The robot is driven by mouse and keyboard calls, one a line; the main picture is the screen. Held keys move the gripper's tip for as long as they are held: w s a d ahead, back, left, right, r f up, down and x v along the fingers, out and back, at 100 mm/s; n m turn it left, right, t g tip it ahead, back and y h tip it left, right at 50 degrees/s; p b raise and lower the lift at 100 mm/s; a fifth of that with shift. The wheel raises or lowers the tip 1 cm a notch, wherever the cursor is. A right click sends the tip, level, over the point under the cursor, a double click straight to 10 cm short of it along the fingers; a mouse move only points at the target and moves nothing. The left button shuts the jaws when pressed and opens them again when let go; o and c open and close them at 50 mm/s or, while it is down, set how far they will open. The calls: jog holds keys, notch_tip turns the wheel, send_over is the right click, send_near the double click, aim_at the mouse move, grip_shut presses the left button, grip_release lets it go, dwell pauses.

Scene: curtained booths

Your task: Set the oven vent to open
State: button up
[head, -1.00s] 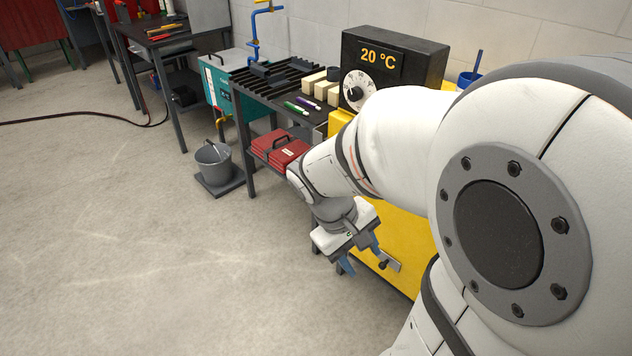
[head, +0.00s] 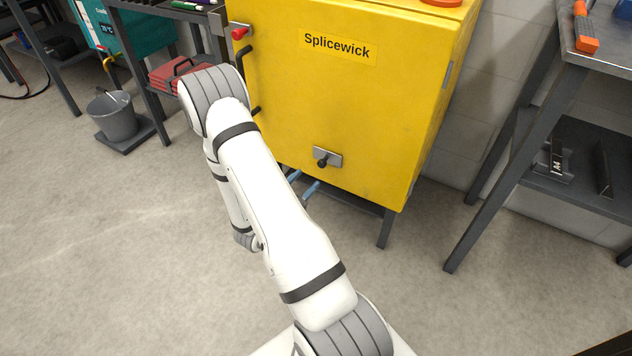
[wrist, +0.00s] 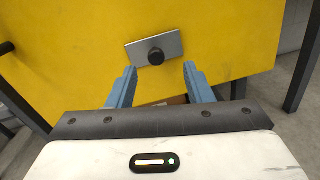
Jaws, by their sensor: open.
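The yellow oven (head: 350,90) labelled "Splicewick" stands on dark legs, its front facing me. Low on its front is a grey metal plate with a black knob, the vent control (head: 323,162). In the wrist view the vent control (wrist: 155,56) lies ahead, between and beyond the blue fingertips. My gripper (wrist: 158,85) is open and empty, with clear space between its fingers and the knob. In the head view the blue fingers of my gripper (head: 303,185) show just below the plate; my arm hides the rest of it.
A red latch (head: 240,33) and black door handle (head: 243,65) are on the oven's left edge. A dark table (head: 600,75) stands to the right. The floor in front is clear.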

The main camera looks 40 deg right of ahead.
aim_at(321, 165)
jog(key=shift+n+t, duration=0.3)
jog(key=x, duration=0.2)
jog(key=f+b+x, duration=0.1)
jog(key=x, duration=0.2)
jog(key=b+x, duration=0.1)
jog(key=x, duration=0.1)
jog(key=shift+w+d+f, duration=0.25)
jog(key=shift+w+f, duration=0.05)
jog(key=shift+w, duration=0.1)
grip_shut()
